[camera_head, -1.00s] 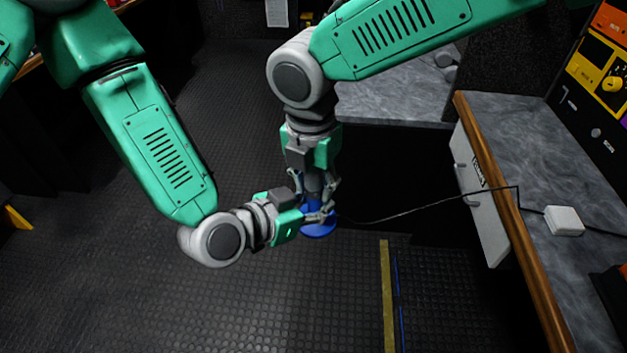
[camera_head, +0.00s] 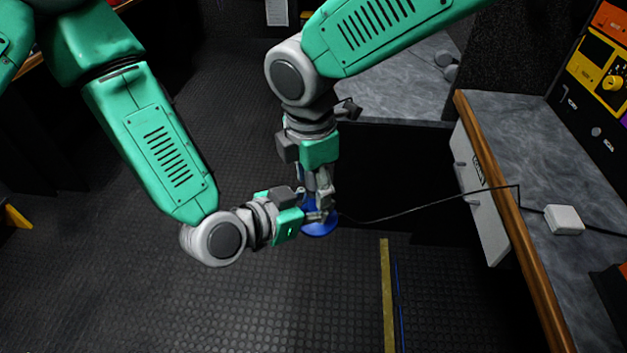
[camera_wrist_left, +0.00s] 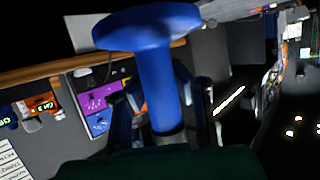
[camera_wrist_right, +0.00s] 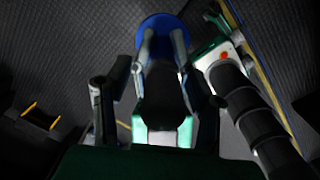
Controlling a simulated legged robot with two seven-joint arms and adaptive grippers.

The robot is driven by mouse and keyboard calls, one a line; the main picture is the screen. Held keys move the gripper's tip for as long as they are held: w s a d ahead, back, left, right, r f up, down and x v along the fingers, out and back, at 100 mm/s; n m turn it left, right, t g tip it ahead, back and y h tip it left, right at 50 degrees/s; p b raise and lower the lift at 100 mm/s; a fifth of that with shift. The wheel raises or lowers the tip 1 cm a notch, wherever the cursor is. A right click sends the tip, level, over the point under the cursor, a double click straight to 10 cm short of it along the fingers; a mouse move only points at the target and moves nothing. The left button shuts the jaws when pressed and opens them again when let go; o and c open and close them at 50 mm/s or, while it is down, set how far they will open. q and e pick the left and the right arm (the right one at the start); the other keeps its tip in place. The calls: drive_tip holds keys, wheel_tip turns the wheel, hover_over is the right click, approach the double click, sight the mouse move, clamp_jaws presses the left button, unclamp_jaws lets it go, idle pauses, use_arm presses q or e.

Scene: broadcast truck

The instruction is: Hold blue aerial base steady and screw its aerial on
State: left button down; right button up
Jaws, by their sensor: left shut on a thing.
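The blue aerial base (camera_head: 320,230) is held in mid-air, its round disc lowest in the head view. In the left wrist view its blue disc (camera_wrist_left: 150,27) and stem show, with a dark collar at the stem's other end. My left gripper (camera_head: 312,215) is shut on the base from the side. My right gripper (camera_head: 323,196) points down just above it. In the right wrist view its fingers (camera_wrist_right: 162,50) stand either side of a dark upright part, probably the aerial, with the blue disc beyond. Whether they grip it is unclear.
A thin black cable (camera_head: 420,209) runs from near the base to a white box (camera_head: 565,219) on the grey counter (camera_head: 520,140) at right. The counter has a wooden edge.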

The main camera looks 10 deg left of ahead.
drive_tip(key=shift+s+r, duration=0.1)
drive_tip(key=shift+r, duration=2.2)
drive_tip(key=shift+c, duration=0.6)
drive_tip(key=shift+s+a+r+n, duration=0.15)
drive_tip(key=shift+r+n, duration=0.05)
drive_tip(key=shift+n, duration=0.4)
drive_tip(key=shift+s+a+r+n, duration=0.1)
drive_tip(key=shift+s+r+n, duration=0.1)
drive_tip(key=shift+n, duration=0.4)
drive_tip(key=r+n, duration=0.1)
drive_tip(key=n, duration=0.2)
drive_tip(key=shift+w+r, duration=0.15)
drive_tip(key=shift+r, duration=0.2)
drive_tip(key=shift+w+d+r+n, duration=0.2)
drive_tip(key=shift+r+n, duration=0.25)
drive_tip(key=shift+n, duration=0.25)
drive_tip(key=shift+w+d+f, duration=0.1)
drive_tip(key=shift+f, duration=1.95)
drive_tip(key=shift+w+f, duration=0.1)
drive_tip(key=shift+f, duration=1.9)
